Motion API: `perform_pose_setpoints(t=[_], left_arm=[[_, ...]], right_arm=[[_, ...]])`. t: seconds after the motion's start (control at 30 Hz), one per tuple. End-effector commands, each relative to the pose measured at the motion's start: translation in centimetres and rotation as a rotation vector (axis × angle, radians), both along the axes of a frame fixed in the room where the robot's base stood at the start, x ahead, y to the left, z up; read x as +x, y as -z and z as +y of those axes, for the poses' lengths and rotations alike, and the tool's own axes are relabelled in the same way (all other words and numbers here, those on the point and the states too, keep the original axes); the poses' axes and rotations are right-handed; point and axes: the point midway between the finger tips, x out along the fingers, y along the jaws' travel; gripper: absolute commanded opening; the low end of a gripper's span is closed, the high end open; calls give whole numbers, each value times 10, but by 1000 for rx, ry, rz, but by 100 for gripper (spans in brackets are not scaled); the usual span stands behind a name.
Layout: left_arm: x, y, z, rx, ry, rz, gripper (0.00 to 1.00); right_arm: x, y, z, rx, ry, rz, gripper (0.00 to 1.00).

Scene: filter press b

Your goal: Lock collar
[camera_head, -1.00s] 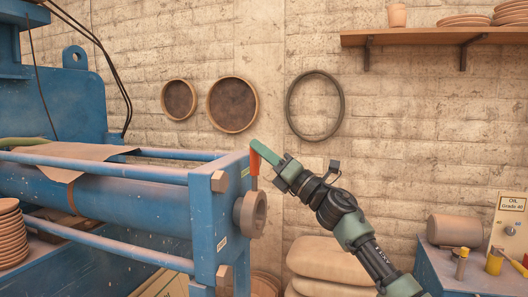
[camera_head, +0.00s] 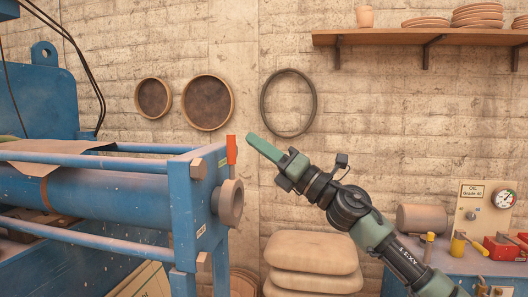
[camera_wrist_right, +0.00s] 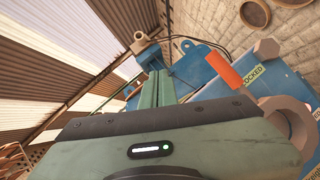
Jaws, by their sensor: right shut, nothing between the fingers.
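A red-orange lever (camera_head: 231,149) stands upright at the top right of the blue end frame (camera_head: 185,210) of the press. The round brown collar (camera_head: 230,203) sticks out from that frame below it. In the wrist view the lever (camera_wrist_right: 223,69) and part of the collar (camera_wrist_right: 290,118) show at the right, with a green label (camera_wrist_right: 252,82) whose visible letters look like "LOCKED". My right gripper (camera_head: 250,137) is shut and empty, its green fingers just right of the lever with a visible gap. My left gripper is not in view.
Blue tie bars (camera_head: 95,158) run left from the frame. Pale stacked sacks (camera_head: 313,262) lie at the lower middle. A blue bench with a brown cylinder (camera_head: 421,218) and a gauge panel (camera_head: 482,207) is at right. A shelf (camera_head: 420,37) hangs above.

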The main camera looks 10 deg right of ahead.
Motion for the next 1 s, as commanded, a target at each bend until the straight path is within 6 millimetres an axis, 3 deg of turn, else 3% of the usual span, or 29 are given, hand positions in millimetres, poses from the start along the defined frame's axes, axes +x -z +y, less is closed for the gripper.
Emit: perform_pose_setpoints(t=[0.27, 0.57, 0.67, 0.77, 0.87, 1.0], left_arm=[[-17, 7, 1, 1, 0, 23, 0], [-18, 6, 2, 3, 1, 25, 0], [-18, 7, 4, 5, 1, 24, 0], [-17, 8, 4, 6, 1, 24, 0], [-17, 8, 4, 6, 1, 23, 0], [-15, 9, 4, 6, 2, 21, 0]], right_arm=[[-16, 0, -10, 1, 0, 1, 0], [-15, 1, -10, 3, 0, 4, 0], [-4, 16, -15, 30, 1, 45, 0], [19, 55, -25, 107, 6, 154, 0], [49, 117, -41, 224, 19, 312, 0], [80, 217, -67, 399, 56, 539, 0]])
